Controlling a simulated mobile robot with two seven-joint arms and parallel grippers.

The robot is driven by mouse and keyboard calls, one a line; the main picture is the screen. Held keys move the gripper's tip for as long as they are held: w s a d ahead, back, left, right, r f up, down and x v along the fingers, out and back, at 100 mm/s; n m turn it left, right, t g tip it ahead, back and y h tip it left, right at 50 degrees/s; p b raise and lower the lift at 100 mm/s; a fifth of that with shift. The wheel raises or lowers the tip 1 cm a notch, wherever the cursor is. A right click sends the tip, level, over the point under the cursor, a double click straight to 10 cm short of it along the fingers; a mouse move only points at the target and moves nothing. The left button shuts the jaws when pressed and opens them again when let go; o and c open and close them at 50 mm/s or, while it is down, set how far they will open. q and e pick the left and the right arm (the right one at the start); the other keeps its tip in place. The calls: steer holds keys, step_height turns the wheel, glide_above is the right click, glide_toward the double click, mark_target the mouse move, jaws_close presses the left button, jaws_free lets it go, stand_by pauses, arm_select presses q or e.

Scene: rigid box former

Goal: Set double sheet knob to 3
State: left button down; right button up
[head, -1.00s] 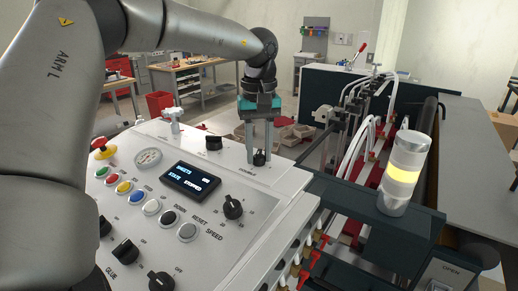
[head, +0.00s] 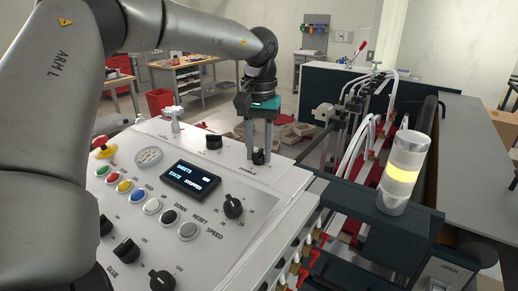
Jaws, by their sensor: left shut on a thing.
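The double sheet knob (head: 259,157) is a small black knob at the far right corner of the white control panel (head: 225,256). My left gripper (head: 259,150) points down from above and is shut on this knob, with a finger on either side of it. The label beside the knob is partly hidden and too small to read, so its setting cannot be told. My right gripper is not in view.
A lit yellow stack light (head: 404,172) stands to the right, beside hoses and machine rails.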

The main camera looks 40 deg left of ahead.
mark_target(259, 151)
arm_select(q)
steer(key=c, duration=0.6)
jaws_free()
steer(key=shift+r, duration=0.15)
step_height(259, 151, up, 15)
stand_by(0.6)
